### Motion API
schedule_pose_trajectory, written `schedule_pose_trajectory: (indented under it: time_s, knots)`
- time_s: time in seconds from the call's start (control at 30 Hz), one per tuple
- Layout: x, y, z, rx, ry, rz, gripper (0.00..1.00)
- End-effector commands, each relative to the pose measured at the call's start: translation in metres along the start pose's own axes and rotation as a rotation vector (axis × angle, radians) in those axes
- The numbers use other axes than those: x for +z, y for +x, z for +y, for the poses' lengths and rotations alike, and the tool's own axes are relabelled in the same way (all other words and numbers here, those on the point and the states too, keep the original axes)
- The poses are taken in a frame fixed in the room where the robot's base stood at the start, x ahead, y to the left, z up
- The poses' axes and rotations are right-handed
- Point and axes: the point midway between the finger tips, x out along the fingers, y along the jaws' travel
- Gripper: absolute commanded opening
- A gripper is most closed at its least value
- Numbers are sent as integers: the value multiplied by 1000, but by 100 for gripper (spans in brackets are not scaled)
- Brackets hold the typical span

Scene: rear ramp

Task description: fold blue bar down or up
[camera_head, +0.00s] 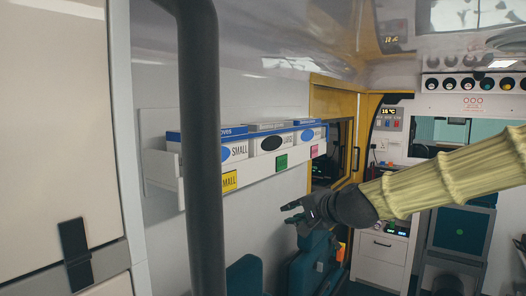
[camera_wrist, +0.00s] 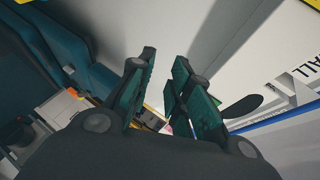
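A thin blue bar (camera_head: 290,129) appears to run along the upper front of the white wall shelf (camera_head: 255,163), in front of the glove boxes. In the wrist view a blue edge (camera_wrist: 282,122) at the right may be this bar; I cannot tell for sure. My gripper (camera_head: 291,212) is below the shelf and apart from it, pointing left. In the wrist view my gripper (camera_wrist: 164,60) has its two fingers apart with a narrow gap and nothing held between them.
Several glove boxes (camera_head: 270,143) stand on the shelf. A dark vertical pole (camera_head: 203,150) crosses the head view in front of the shelf. Teal seats (camera_head: 245,275) stand below. A yellow-framed opening (camera_head: 322,98) and a white cabinet (camera_head: 380,258) are to the right.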

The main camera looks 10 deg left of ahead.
Motion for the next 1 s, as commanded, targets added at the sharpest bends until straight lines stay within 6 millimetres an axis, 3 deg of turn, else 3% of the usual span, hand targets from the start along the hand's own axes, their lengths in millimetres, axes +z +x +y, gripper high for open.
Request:
schedule_pose_trajectory:
  time_s: [0.03,0.1,0.2,0.33,0.43,0.57,1.0]
  knots:
    - [-4,-16,-41,-45,11,0,19]
    - [-3,-34,-84,-95,28,-7,19]
    - [-2,-58,-135,-155,45,-17,19]
    - [2,-82,-177,-207,61,-28,19]
    - [3,-91,-193,-227,66,-33,19]
    - [4,-91,-200,-234,69,-37,19]
    - [5,-45,-211,-232,69,-36,19]
